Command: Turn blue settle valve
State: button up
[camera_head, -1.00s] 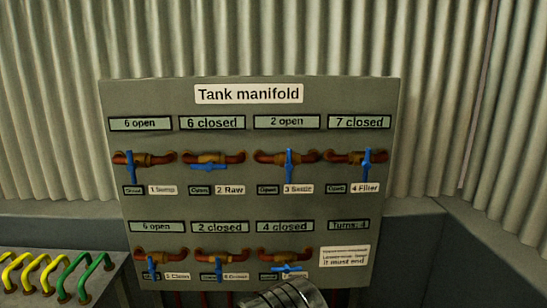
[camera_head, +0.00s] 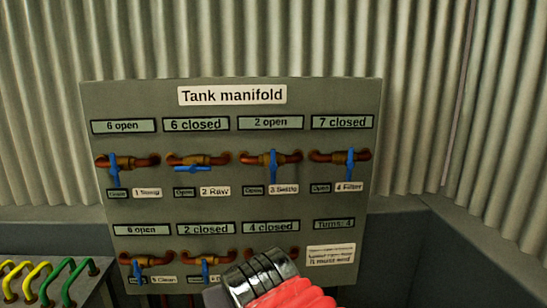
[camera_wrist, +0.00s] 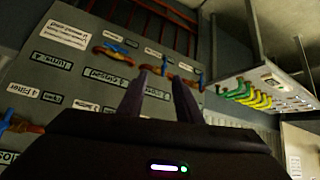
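The blue settle valve (camera_head: 272,163) is third in the top row of the Tank manifold panel. Its blue handle points down, across the rusty pipe. Its label reads "3 Settle", and the plate above it reads "2 open". My arm's metal and red links rise at the bottom centre of the head view and cover most of the third lower valve. My gripper (camera_wrist: 161,76) shows in the wrist view with its two dark fingers apart and nothing between them. The panel appears upside down behind it. I cannot make out the settle valve there; my gripper's body blocks that part.
Other blue-handled valves flank it: Raw (camera_head: 193,165) on the left, Filter (camera_head: 349,164) on the right. The panel (camera_head: 230,212) stands before a corrugated wall. Yellow and green handles (camera_head: 62,280) stand on a bench at lower left.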

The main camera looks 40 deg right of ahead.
jog(key=w+d+r+t, duration=0.3)
jog(key=w+d+r, duration=0.1)
jog(key=d, duration=0.3)
jog(key=w+d+r+t+h, duration=0.1)
jog(key=w+d+r+t, duration=0.2)
jog(key=d+r, duration=0.4)
jog(key=w+d+r+m+t+h, duration=0.1)
jog(key=w+d+r+t, duration=0.1)
jog(key=w+d+r, duration=0.3)
jog(key=d, duration=0.4)
jog(key=shift+d+r+t, duration=0.15)
jog(key=shift+r+t, duration=0.05)
jog(key=shift+t, duration=0.2)
